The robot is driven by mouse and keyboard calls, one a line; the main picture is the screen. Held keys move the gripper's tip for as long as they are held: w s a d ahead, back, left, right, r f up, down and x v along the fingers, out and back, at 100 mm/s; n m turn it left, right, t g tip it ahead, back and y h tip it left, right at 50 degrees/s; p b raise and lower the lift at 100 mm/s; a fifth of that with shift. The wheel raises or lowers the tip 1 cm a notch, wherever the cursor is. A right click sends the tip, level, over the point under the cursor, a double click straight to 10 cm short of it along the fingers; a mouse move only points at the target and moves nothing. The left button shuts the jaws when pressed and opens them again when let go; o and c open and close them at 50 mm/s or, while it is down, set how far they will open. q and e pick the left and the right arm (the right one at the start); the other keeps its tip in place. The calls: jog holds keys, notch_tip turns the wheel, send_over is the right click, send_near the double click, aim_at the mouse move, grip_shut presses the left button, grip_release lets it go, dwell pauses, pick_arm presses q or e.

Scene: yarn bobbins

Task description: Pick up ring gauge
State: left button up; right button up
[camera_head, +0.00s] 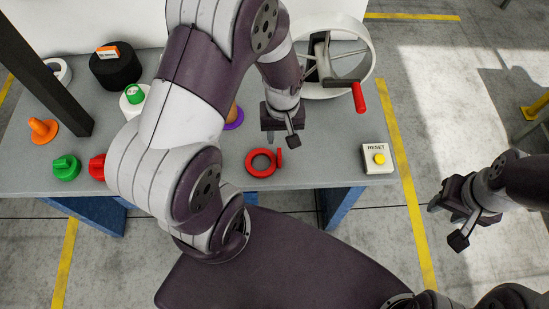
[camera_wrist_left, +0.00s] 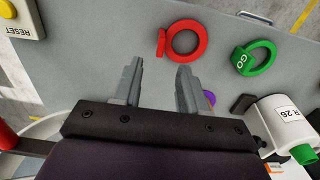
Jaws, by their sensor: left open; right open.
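A red ring gauge (camera_head: 252,169) with a short tab lies flat on the grey table. It also shows in the left wrist view (camera_wrist_left: 202,42), just ahead of the fingertips, with its tab toward the left. A green ring gauge (camera_wrist_left: 269,62) marked "GO" lies to its right in that view; my arm hides it in the head view. My left gripper (camera_head: 280,140) is open and empty above the table, beside the red ring and apart from it. Its fingers (camera_wrist_left: 160,68) are spread in the left wrist view. My right gripper (camera_head: 446,224) is open and empty, off the table's right side.
A RESET box (camera_head: 375,158) with a yellow button stands at the table's right edge. A white wheel (camera_head: 366,60) with a red handle (camera_head: 360,97) stands behind.

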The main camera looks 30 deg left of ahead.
pick_arm(q)
send_over(279, 153)
jog(key=f, duration=0.5)
jog(key=shift+s+d+f, duration=0.2)
jog(key=shift+d+f, duration=0.1)
jog(key=shift+d, duration=0.05)
jog(key=f, duration=0.1)
jog(key=f+p, duration=0.1)
jog(key=f, duration=0.3)
jog(key=shift+w+a+p, duration=0.2)
jog(key=shift+a+p, duration=0.1)
jog(key=shift+p, duration=0.05)
jog(key=shift+w+f, duration=0.1)
jog(key=shift+f, duration=0.4)
grip_shut()
